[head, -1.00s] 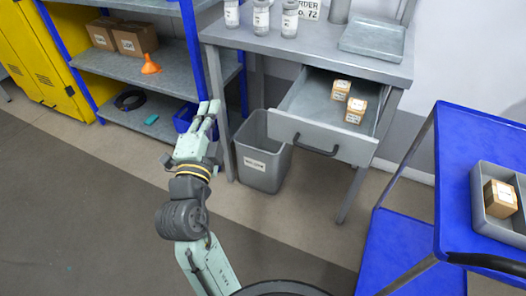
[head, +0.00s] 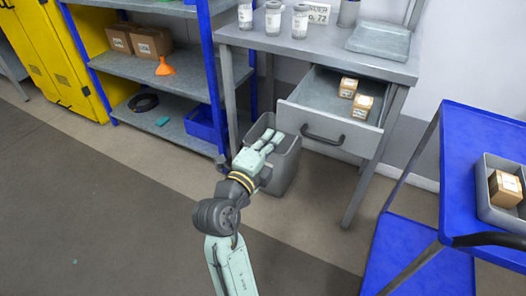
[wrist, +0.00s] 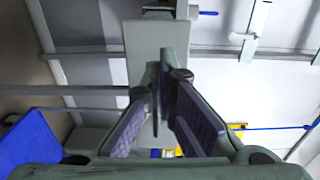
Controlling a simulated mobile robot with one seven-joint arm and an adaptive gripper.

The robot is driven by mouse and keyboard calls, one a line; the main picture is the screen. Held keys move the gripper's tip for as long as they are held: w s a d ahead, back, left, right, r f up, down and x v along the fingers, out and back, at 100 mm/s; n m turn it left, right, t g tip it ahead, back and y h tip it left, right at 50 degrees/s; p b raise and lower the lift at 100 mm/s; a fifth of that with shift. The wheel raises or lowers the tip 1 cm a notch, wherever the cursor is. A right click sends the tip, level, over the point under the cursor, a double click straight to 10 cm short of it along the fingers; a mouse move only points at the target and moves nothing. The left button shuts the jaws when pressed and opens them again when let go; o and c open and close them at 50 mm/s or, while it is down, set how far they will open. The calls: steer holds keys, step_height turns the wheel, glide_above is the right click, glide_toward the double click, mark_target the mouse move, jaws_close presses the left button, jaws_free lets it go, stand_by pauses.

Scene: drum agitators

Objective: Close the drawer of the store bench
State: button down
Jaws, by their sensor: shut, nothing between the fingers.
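The store bench (head: 330,48) is grey, and its drawer (head: 362,141) is pulled out towards me. The drawer front carries a dark bar handle (head: 322,139). Two small labelled boxes (head: 348,87) (head: 363,105) lie inside the drawer. My gripper (head: 273,138) is shut and empty. In the head view it shows left of the drawer front and handle, in front of the grey bin, with its fingers pointing up and right. The wrist view shows the gripper fingers (wrist: 165,112) close up, with a grey panel beyond them that I cannot identify for sure.
A grey bin (head: 283,170) stands under the bench's left side. A blue cart (head: 468,135) with a grey tray and a box stands at the right. Blue-posted shelves (head: 165,88) are at the left. Open floor (head: 120,220) lies at the left front.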

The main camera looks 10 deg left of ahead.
mark_target(288, 118)
steer(key=p+x, duration=0.2)
steer(key=x, duration=0.4)
steer(key=shift+r, duration=0.2)
steer(key=shift+w+d+f+p, duration=0.15)
steer(key=shift+w+p, duration=0.15)
steer(key=shift+w, duration=0.15)
steer(key=shift+w+d+f+b, duration=0.1)
steer(key=shift+w+d+b, duration=0.1)
steer(key=shift+w+b, duration=0.3)
steer(key=b+x, duration=1.1)
steer(key=x, duration=1.2)
steer(key=shift+w+f, duration=0.1)
steer(key=shift+w, duration=0.25)
steer(key=shift+w+d+b, duration=0.25)
steer(key=shift+w+b, duration=0.1)
steer(key=shift+w, duration=0.25)
steer(key=shift+r, duration=0.35)
